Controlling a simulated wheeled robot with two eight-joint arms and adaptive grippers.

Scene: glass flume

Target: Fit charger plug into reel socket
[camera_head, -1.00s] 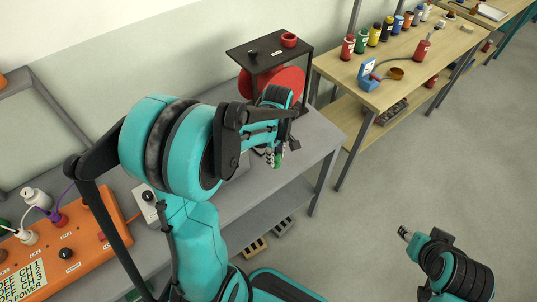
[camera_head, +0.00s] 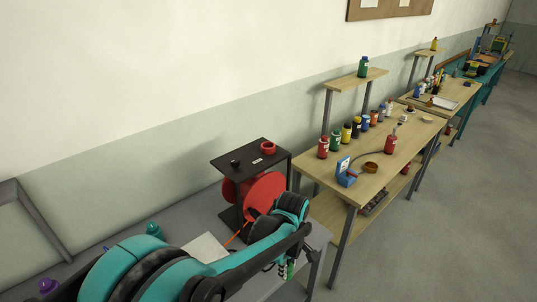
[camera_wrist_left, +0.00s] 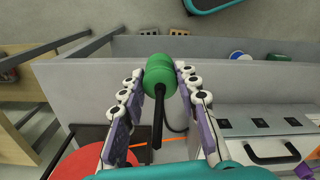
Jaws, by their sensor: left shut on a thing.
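In the left wrist view my left gripper (camera_wrist_left: 160,82) is shut on a green plug (camera_wrist_left: 160,70). A black cord or stem hangs from the plug between the fingers. In the head view the gripper (camera_head: 286,268) is mostly hidden behind my own arm, with a bit of green at its tips. The red reel (camera_head: 265,190) stands just behind it under a black shelf (camera_head: 250,160); part of the reel (camera_wrist_left: 106,164) shows at lower left in the wrist view. The plug is apart from the reel. I cannot make out the reel's socket. My right gripper is not in view.
An orange cable (camera_head: 236,236) runs by the reel on the grey bench (camera_head: 185,215). In the wrist view a pale box (camera_wrist_left: 258,135) with a black handle stands at right. A wooden table (camera_head: 405,150) with several bottles is to the right. Open floor (camera_head: 440,240) lies beyond.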

